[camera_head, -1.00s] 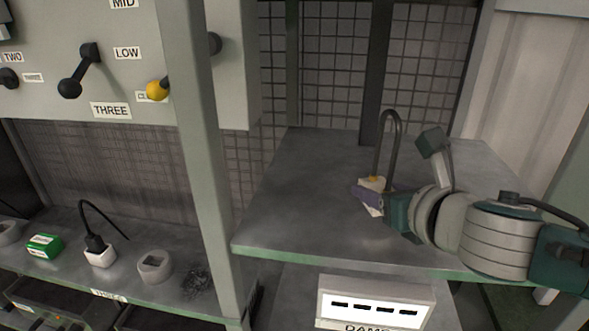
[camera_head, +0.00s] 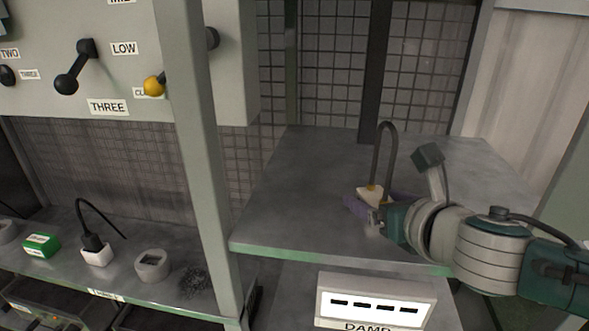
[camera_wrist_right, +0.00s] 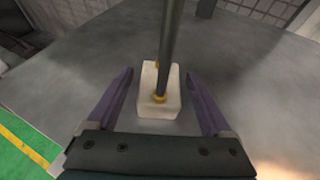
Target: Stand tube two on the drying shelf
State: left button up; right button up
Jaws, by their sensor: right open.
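The tube is a dark bent heating element (camera_head: 384,150), a tall hairpin loop on a pale block (camera_head: 366,192) with yellow collars. It stands upright on the grey drying shelf (camera_head: 290,190). In the right wrist view the block (camera_wrist_right: 158,106) and the dark rod (camera_wrist_right: 168,50) stand between the two purple fingers. My right gripper (camera_head: 366,206) is low at the block, its fingers open with gaps on both sides (camera_wrist_right: 159,100). The fingers partly hide the block in the head view. My left gripper is not in view.
A bench (camera_head: 125,277) at left holds a green box (camera_head: 41,245), a white socket with a black cable (camera_head: 97,254) and a grey holder (camera_head: 152,263). A post (camera_head: 205,150) separates it from the shelf. The shelf's left part is clear.

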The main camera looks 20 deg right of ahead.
jog(key=shift+r, duration=0.1)
jog(key=shift+r, duration=0.15)
jog(key=v, duration=1.2)
jog(key=s+a+f+m+g, duration=0.2)
jog(key=s+m, duration=0.3)
jog(key=m, duration=0.5)
jog(key=s+a+f+m+g+y, duration=0.1)
jog(key=s+a+m+g, duration=0.2)
jog(key=m, duration=0.8)
jog(key=s+a+f+m+g+y, duration=0.1)
jog(key=s+a+f+m+g, duration=0.1)
jog(key=s+m, duration=0.6)
jog(key=a+m+g, duration=0.1)
jog(key=m+g, duration=0.1)
jog(key=m, duration=0.1)
jog(key=shift+a+f+g, duration=0.15)
jog(key=shift+f+g, duration=0.15)
